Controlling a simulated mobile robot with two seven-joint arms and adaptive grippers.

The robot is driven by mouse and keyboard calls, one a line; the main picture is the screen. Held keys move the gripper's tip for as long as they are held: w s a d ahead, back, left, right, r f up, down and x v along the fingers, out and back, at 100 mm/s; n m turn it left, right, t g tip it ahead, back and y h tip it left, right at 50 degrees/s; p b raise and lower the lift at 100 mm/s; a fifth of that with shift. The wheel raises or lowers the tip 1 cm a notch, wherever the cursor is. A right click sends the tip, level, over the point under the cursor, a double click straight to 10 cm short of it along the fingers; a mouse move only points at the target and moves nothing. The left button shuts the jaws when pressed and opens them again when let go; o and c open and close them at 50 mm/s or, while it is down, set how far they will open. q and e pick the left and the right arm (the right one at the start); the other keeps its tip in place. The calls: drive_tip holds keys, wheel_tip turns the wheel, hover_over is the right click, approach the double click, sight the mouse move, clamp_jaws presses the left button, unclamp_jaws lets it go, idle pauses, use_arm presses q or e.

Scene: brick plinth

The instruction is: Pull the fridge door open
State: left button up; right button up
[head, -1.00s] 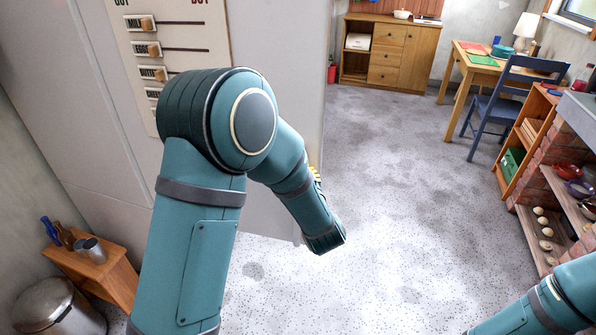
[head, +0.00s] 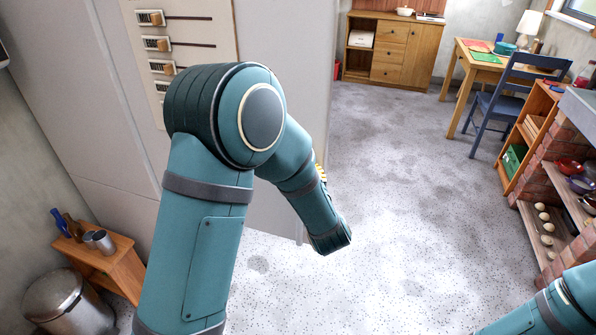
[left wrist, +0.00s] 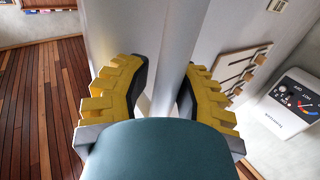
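The fridge (head: 290,60) is the tall pale grey-white cabinet at the left of the head view. Its door carries a cream panel with labelled sliders (head: 185,45). In the left wrist view a pale upright bar, the door handle (left wrist: 174,78), runs between the yellow fingers with dark pads of my left gripper (left wrist: 162,92). The pads are drawn in close on both sides of the bar. In the head view my left arm hides most of that gripper and the handle; only a little yellow shows beside the forearm. My right gripper is out of view.
A small wooden stand with bottles and cups (head: 110,262) and a metal bin (head: 68,300) stand at lower left. A brick-sided shelf unit (head: 560,150) lines the right. A blue chair (head: 500,105) and table stand behind. The grey floor (head: 400,190) between is clear.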

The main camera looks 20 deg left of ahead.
use_arm(q)
drive_tip(key=o, duration=0.4)
drive_tip(key=shift+w+d, duration=0.1)
drive_tip(key=shift+d, duration=0.35)
drive_tip(key=v, duration=1.2)
drive_tip(key=shift+a, duration=0.2)
